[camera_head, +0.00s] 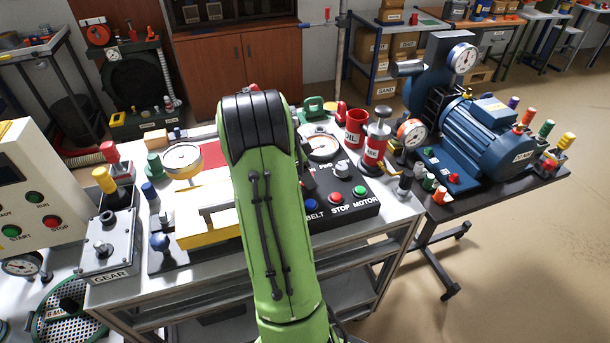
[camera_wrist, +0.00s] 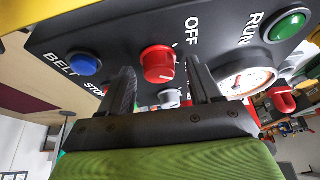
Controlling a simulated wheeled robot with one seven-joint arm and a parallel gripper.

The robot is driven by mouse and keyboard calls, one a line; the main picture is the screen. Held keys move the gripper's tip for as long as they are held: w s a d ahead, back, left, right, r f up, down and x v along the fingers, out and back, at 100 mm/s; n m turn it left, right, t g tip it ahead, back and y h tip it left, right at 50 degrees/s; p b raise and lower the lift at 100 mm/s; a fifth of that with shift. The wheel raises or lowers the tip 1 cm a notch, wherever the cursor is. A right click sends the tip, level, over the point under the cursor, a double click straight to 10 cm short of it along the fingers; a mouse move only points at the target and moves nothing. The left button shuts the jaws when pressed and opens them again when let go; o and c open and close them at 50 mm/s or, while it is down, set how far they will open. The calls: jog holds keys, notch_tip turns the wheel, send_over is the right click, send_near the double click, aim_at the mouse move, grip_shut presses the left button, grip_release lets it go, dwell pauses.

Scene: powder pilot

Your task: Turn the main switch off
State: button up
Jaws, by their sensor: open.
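A red round knob (camera_wrist: 158,64) with a white line on its face sits on a dark panel (camera_wrist: 115,35) in the wrist view, beside the word OFF. I take it for the main switch, though its own label is partly covered. My gripper (camera_wrist: 160,75) is open, with one dark finger on each side of the knob. I cannot tell whether the fingers touch it. In the head view my green arm (camera_head: 265,220) hides the gripper and the knob.
By the knob are a blue BELT button (camera_wrist: 85,64), a grey knob (camera_wrist: 169,98), a gauge (camera_wrist: 246,79) and a green RUN button (camera_wrist: 287,25). In the head view, the MOTOR panel (camera_head: 335,218) is right of my arm, with red OIL cans (camera_head: 355,128) behind.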

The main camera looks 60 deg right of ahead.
jog(key=shift+s+f, duration=0.1)
jog(key=shift+f, duration=0.1)
jog(key=c, duration=1)
